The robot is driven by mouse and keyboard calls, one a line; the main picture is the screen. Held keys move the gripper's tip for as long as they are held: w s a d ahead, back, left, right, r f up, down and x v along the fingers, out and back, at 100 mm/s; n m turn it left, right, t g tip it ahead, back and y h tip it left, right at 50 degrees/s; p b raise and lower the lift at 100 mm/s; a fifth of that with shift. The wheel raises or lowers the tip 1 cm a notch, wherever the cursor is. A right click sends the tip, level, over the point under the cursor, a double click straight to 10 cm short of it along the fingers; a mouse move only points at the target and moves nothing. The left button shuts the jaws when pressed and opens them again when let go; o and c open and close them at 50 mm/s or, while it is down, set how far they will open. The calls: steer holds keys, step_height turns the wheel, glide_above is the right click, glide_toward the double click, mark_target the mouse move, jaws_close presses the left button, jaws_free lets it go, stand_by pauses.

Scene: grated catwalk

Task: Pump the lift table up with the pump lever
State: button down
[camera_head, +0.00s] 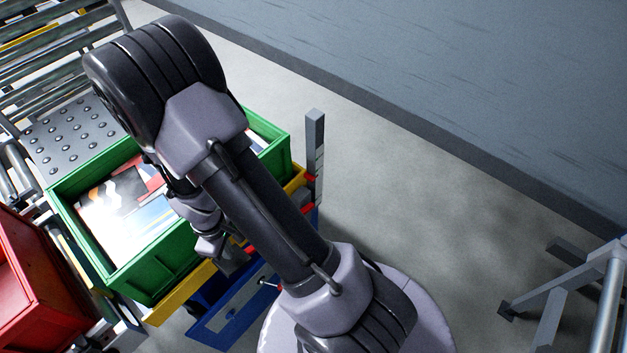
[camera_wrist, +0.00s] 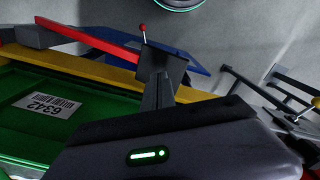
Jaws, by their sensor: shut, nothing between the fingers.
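The lift table has a yellow edge (camera_head: 180,302) and a blue base (camera_head: 235,312); its yellow edge also shows in the wrist view (camera_wrist: 100,72). A thin silver lever with a small red ball (camera_head: 263,281) stands by the blue base. The red ball (camera_wrist: 142,27) shows in the wrist view just beyond my fingertips, apart from them as far as I can tell. A yellow ball (camera_wrist: 315,101) on a rod shows at the right; I cannot tell which lever is the pump lever. My gripper (camera_head: 238,262) is shut and empty beside the table's edge, also seen in the wrist view (camera_wrist: 163,58).
A green crate (camera_head: 160,275) with flat printed items lies on the table. A red crate (camera_head: 45,290) and roller conveyor (camera_head: 60,55) are at the left. A grey post (camera_head: 315,140) rises behind my arm. A metal trestle (camera_head: 560,300) stands right; floor between is clear.

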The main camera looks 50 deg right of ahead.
step_height(320, 180, down, 23)
steer(key=b, duration=1.7)
step_height(320, 180, up, 23)
steer(key=p, duration=1.7)
step_height(320, 180, up, 5)
steer(key=p, duration=0.3)
steer(key=shift+p, duration=0.35)
